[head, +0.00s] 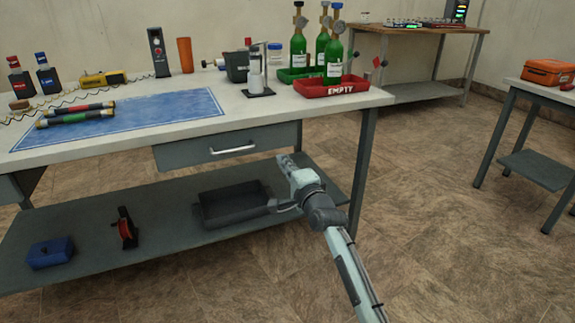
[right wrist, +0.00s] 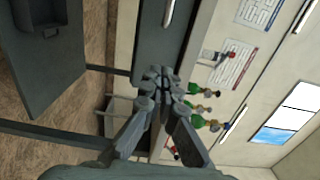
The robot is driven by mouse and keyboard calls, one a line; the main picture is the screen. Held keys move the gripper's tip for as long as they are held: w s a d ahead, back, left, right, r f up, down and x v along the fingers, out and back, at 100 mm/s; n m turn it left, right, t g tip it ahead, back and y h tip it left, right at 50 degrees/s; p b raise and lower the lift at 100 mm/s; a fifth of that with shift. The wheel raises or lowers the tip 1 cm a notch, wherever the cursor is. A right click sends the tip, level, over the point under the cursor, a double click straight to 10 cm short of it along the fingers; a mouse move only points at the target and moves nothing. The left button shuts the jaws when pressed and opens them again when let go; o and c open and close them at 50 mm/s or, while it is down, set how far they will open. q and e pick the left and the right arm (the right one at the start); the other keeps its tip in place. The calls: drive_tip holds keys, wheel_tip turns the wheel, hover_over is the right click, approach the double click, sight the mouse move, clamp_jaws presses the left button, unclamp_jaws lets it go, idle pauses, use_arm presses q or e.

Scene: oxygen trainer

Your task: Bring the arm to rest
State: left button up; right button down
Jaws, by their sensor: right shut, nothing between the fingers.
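My right arm (head: 345,262) reaches in from the lower right in the head view. Its right gripper (head: 283,162) is in front of the workbench, just right of the drawer (head: 220,150) and below the tabletop's front edge. In the right wrist view the gripper's fingers (right wrist: 163,80) meet at their tips and hold nothing. My left gripper is in neither view.
A dark open bin (head: 212,215) sits on the lower shelf (head: 90,228), close to the gripper. The tiled floor (head: 445,230) to the right is clear.

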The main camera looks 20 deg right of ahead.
drive_tip(key=s+f+n+g+p, duration=0.2)
drive_tip(key=s+f+n+g, duration=0.75)
drive_tip(key=s+f, duration=1)
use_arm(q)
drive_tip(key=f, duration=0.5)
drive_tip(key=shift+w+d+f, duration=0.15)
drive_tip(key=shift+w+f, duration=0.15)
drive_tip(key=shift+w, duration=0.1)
use_arm(e)
drive_tip(key=s+d+f+n+g+h, duration=0.1)
drive_tip(key=s+f+n, duration=0.3)
drive_tip(key=s, duration=0.7)
drive_tip(key=s+d+f+n+g+h, duration=0.1)
drive_tip(key=s+f+n+g, duration=0.3)
drive_tip(key=s, duration=0.7)
drive_tip(key=shift+d+f+n, duration=0.3)
drive_tip(key=shift+f+n, duration=0.15)
drive_tip(key=shift+n, duration=0.4)
